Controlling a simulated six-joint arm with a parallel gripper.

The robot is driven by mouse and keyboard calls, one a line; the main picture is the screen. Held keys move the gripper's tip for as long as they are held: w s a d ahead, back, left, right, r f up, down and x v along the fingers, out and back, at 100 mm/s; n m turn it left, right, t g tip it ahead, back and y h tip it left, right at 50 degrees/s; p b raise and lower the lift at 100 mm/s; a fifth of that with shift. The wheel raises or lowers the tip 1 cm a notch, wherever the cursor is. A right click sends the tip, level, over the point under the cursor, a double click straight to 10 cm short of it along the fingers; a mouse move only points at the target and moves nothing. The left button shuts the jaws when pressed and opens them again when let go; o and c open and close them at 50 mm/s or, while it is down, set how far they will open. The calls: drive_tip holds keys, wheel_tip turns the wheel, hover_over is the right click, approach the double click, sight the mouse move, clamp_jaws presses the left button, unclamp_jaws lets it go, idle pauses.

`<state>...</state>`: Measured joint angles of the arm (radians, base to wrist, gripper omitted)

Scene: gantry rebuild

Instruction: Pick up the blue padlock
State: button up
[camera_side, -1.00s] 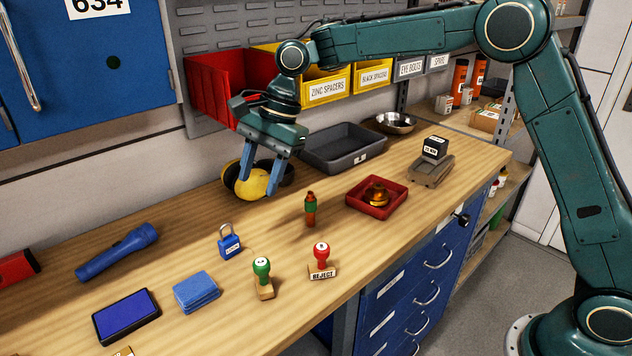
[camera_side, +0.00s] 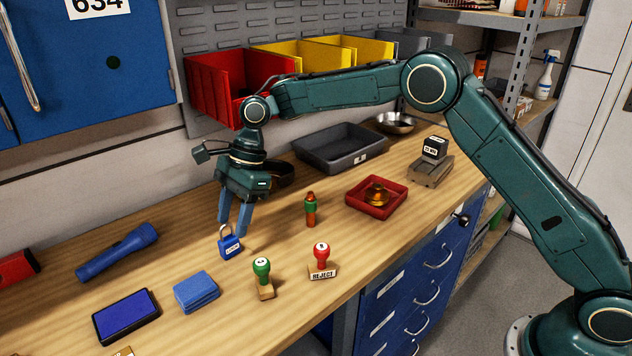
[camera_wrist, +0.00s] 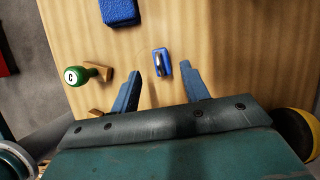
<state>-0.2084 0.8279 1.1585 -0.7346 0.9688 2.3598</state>
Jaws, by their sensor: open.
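The blue padlock (camera_side: 230,247) stands upright on the wooden bench, its shackle up and a white label on its front. In the wrist view the padlock (camera_wrist: 162,66) lies just beyond the fingertips, roughly centred between them. My gripper (camera_side: 232,233) points down right at the padlock, with its two blue fingers apart. In the side view the fingertips are close to the padlock's upper part and partly overlap the shackle. The wrist view also shows my gripper (camera_wrist: 161,68) open with nothing between its fingers. I cannot tell whether a finger touches the padlock.
A green-handled stamp (camera_side: 262,272) and a red REJECT stamp (camera_side: 321,258) stand to the right. A yellow round object (camera_wrist: 297,130) shows at the wrist view's right edge.

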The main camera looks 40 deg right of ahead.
sight(228, 238)
drive_tip(key=shift+a+f, duration=0.1)
drive_tip(key=shift+f, duration=0.15)
drive_tip(key=shift+x, duration=2.55)
drive_tip(key=shift+w, duration=0.15)
clamp_jaws()
